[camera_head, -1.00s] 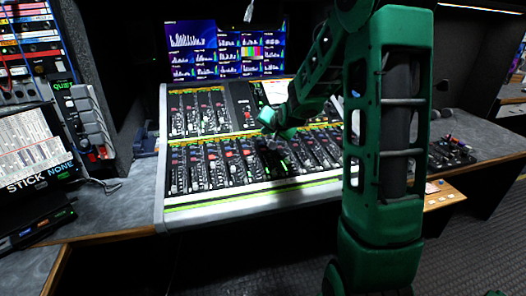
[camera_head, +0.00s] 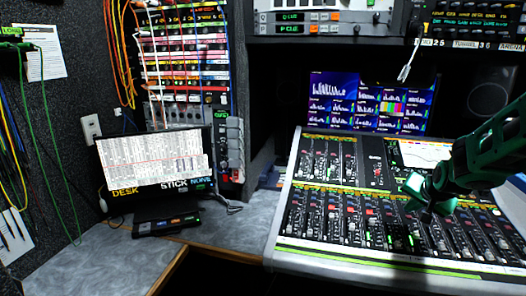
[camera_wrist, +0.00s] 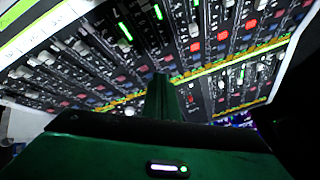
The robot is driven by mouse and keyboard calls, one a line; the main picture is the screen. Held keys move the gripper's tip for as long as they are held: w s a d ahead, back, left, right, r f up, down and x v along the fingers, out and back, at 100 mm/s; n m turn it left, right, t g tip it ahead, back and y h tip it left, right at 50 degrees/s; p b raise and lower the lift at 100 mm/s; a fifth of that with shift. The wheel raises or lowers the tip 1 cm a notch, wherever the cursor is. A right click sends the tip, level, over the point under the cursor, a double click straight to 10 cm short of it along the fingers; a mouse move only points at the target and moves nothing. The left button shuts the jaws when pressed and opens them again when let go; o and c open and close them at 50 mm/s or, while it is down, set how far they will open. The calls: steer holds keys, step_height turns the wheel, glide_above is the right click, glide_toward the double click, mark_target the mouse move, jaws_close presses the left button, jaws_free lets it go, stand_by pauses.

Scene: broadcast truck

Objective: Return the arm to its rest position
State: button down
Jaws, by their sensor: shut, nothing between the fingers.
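My green arm enters the body camera view from the right edge, over the right part of the mixing console (camera_head: 360,258). My gripper (camera_head: 425,214) is at its end, above the console's rows of faders and buttons. It is shut and holds nothing. In the wrist view, my gripper (camera_wrist: 161,90) points at the console panel (camera_wrist: 225,60), with faders, red buttons and green lights beyond it. I cannot tell the exact gap between the fingertips and the panel. Most of my arm is out of view.
Screens with coloured meters (camera_head: 366,101) stand behind the console. A monitor with a list (camera_head: 155,161) sits on the grey desk (camera_head: 215,221) at left. A patch rack with cables (camera_head: 190,60) is behind it.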

steer(key=s+a+n+g+y, duration=0.1)
steer(key=s+a+g, duration=0.2)
steer(key=s, duration=1.5)
steer(key=s+a+r+n+g+y, duration=0.1)
steer(key=s+a+g, duration=0.3)
steer(key=s, duration=1.4)
steer(key=shift+s+n+g+y, duration=0.3)
steer(key=shift+s+n+g, duration=0.1)
steer(key=shift+n+g, duration=0.2)
steer(key=shift+w+f, duration=0.2)
steer(key=shift+w, duration=0.45)
